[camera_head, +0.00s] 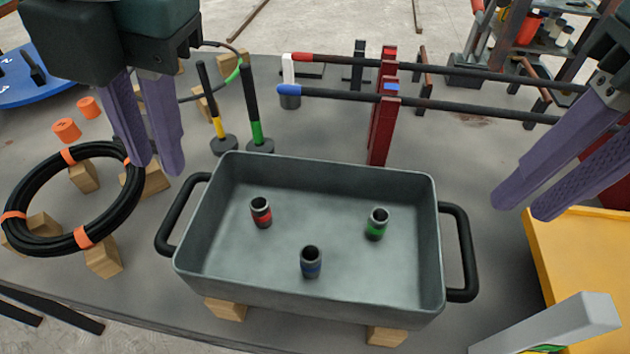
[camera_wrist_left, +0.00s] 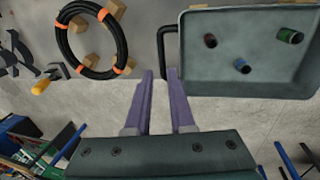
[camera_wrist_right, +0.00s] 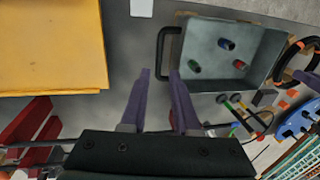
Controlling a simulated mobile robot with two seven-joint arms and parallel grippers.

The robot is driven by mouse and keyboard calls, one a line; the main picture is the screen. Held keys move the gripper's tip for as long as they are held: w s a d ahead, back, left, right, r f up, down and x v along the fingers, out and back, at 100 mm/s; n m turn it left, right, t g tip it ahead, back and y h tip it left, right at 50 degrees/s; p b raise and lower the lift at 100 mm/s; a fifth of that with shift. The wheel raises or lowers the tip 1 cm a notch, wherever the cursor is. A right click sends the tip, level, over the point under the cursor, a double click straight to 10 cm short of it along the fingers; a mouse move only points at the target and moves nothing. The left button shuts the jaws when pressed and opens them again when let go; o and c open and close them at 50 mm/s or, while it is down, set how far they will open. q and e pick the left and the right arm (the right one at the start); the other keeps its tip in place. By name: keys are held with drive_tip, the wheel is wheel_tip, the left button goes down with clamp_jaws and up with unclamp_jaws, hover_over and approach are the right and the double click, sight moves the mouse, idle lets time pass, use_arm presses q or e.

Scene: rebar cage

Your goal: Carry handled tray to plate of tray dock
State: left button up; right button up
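The grey handled tray (camera_head: 310,294) stands on wooden blocks, with a black handle at its left end (camera_head: 167,222) and right end (camera_head: 467,254). Three small cylinders stand inside it, with red (camera_head: 261,212), blue (camera_head: 311,262) and green (camera_head: 377,224) bands. My left gripper (camera_head: 156,168) is open and empty, above and behind the left handle. My right gripper (camera_head: 524,208) is open and empty, to the right of the right handle. The tray also shows in the left wrist view (camera_wrist_left: 225,84) and right wrist view (camera_wrist_right: 192,84). I cannot identify the tray dock's plate with certainty.
A yellow flat-topped piece (camera_head: 580,250) lies right of the tray, with a pale bar (camera_head: 560,325) near it. A black cable coil (camera_head: 30,190) rests on blocks at left. Behind the tray stand a red post (camera_head: 381,135), two long bars and two upright tools (camera_head: 252,105).

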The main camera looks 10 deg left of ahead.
sight(174, 208)
use_arm(q)
drive_tip(key=shift+s+d, duration=0.1)
drive_tip(key=shift+d, duration=0.1)
use_arm(e)
drive_tip(key=shift+d, duration=0.15)
